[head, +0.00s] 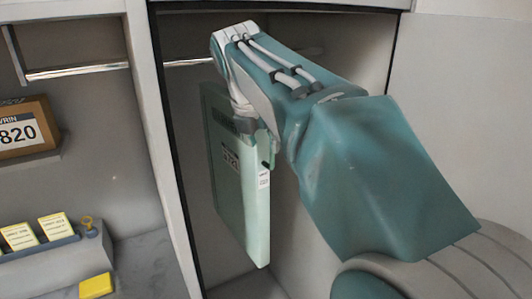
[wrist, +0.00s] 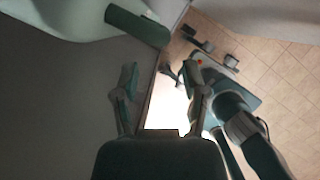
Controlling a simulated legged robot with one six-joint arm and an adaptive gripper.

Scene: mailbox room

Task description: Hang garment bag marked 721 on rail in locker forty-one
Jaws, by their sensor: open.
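A pale green garment bag (head: 232,195) is upright inside a locker (head: 285,265) in the head view, slightly turned. It bears a dark-edged label, too small to read surely, and a white tag (head: 263,180) on its edge. The rail (head: 190,63) crosses the locker's top behind my arm. The bag's top is partly hidden by my wrist, so I cannot tell whether it hangs on the rail. In the wrist view my gripper (wrist: 162,70) is open with nothing between its fingers. A dark green bar (wrist: 137,26) on a pale green surface lies just beyond the fingertips.
The locker's dark-framed left post (head: 160,140) stands close left of the bag. The left bay has another rail (head: 78,72), a brown box marked 820 (head: 20,130), a grey tray (head: 50,262) with yellow cards, and a yellow block (head: 96,286). Tiled floor (wrist: 265,65) shows right in the wrist view.

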